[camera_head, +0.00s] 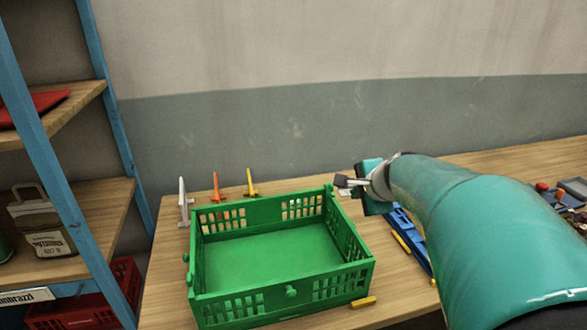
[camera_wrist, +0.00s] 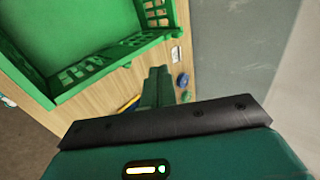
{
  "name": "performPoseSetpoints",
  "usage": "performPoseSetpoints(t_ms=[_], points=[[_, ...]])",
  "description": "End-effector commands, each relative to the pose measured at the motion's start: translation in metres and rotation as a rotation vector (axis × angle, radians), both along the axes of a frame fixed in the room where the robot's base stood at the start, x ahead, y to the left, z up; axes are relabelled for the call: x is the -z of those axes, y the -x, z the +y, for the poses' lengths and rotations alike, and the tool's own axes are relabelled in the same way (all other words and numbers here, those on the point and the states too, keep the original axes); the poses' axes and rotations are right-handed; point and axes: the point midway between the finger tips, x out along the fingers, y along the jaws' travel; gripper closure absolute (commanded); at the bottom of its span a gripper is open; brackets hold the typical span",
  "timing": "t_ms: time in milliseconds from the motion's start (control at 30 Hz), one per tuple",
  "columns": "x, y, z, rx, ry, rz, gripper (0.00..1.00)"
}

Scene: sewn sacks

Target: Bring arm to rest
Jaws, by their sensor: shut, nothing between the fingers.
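My gripper (camera_head: 343,182) is at the end of my teal arm, above the table near the right rear corner of the green crate (camera_head: 283,301). Its fingers are together with nothing between them. In the wrist view my gripper (camera_wrist: 158,88) points down past the crate's side toward the wooden table (camera_wrist: 110,97). The crate is empty, with slotted walls. I cannot tell from these views whether the gripper touches the crate's rim.
Orange (camera_head: 215,188) and yellow (camera_head: 250,182) pointed items and a white upright item (camera_head: 183,203) stand behind the crate. A blue item (camera_head: 410,232) lies right of it. A blue-framed shelf (camera_head: 108,110) stands left. Small parts (camera_head: 560,195) lie far right.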

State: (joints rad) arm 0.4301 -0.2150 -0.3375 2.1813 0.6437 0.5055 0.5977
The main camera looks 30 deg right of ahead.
Motion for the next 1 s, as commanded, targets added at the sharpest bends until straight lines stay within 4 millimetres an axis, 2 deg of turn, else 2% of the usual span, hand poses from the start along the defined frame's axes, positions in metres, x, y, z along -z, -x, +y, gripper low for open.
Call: performPoseSetpoints(t_ms=[167, 267, 367, 467, 500, 600, 700, 833, 1000], points=[[0.0, 0.0, 0.0, -0.002, 0.001, 0.0, 1.0], [-0.001, -0.002, 0.012, -0.043, 0.017, 0.01, 1.0], [-0.003, -0.004, 0.047, -0.176, 0.072, 0.039, 1.0], [-0.005, -0.001, 0.107, -0.411, 0.181, 0.094, 1.0], [-0.004, 0.005, 0.134, -0.526, 0.241, 0.121, 1.0], [0.0, 0.028, 0.2, -0.833, 0.421, 0.194, 1.0], [0.009, 0.061, 0.251, -1.124, 0.622, 0.27, 1.0], [0.02, 0.097, 0.283, -1.381, 0.835, 0.353, 1.0], [0.026, 0.115, 0.293, -1.504, 0.952, 0.405, 1.0]])
